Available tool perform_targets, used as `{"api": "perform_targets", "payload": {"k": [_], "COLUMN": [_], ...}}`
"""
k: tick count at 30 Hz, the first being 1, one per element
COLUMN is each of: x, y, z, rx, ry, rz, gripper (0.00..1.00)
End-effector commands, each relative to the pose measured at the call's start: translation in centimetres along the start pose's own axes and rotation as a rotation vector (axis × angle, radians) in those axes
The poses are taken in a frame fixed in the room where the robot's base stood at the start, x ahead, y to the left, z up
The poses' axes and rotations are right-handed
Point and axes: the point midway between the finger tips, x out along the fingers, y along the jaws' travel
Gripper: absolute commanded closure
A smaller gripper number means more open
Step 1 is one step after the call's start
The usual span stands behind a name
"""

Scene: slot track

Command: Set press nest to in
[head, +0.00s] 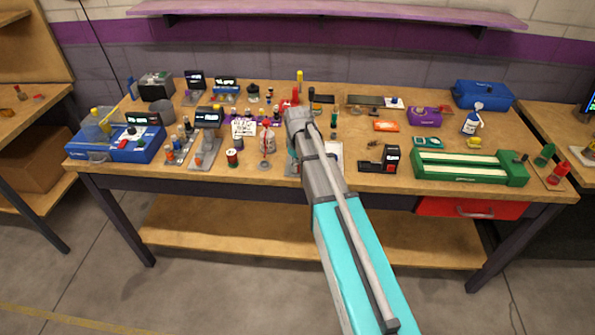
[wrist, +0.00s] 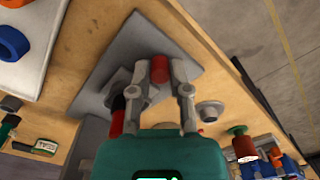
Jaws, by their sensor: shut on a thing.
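In the wrist view my gripper (wrist: 160,68) has its two fingers closed on a small red knob (wrist: 159,71). The knob is over a grey base plate (wrist: 140,45), beside a grey block (wrist: 121,90) that I take to be the press nest; the fingers hide part of it. Whether the nest is in or out cannot be told. A dark rod with a red part (wrist: 117,113) stands left of the fingers. In the head view my arm covers the gripper and most of this station; only an edge of grey plate (head: 292,166) shows.
A white tray with blue and orange rings (wrist: 25,40) lies at upper left in the wrist view. A grey round part (wrist: 209,110) and a green-and-red spool (wrist: 241,143) are at right. In the head view a black device (head: 379,160) stands right of my arm.

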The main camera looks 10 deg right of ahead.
Motion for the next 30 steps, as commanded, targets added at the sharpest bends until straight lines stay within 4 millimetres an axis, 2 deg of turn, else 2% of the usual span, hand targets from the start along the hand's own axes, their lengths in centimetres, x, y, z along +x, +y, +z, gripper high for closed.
{"api": "perform_targets", "payload": {"k": [1, 3, 12, 13, 18, 30], "x": [0.00, 0.00, 0.00, 0.00, 0.00, 0.00], "y": [0.64, 1.00, 1.03, 1.03, 1.03, 0.97], "z": [-0.80, -1.13, -1.07, -1.07, -1.05, -0.99], "rx": [0.000, 0.000, 0.000, 0.000, 0.000, 0.000], "ry": [0.000, 0.000, 0.000, 0.000, 0.000, 0.000], "rz": [0.000, 0.000, 0.000, 0.000, 0.000, 0.000], "gripper": [1.00, 1.00, 1.00, 0.72, 0.41, 0.41]}}
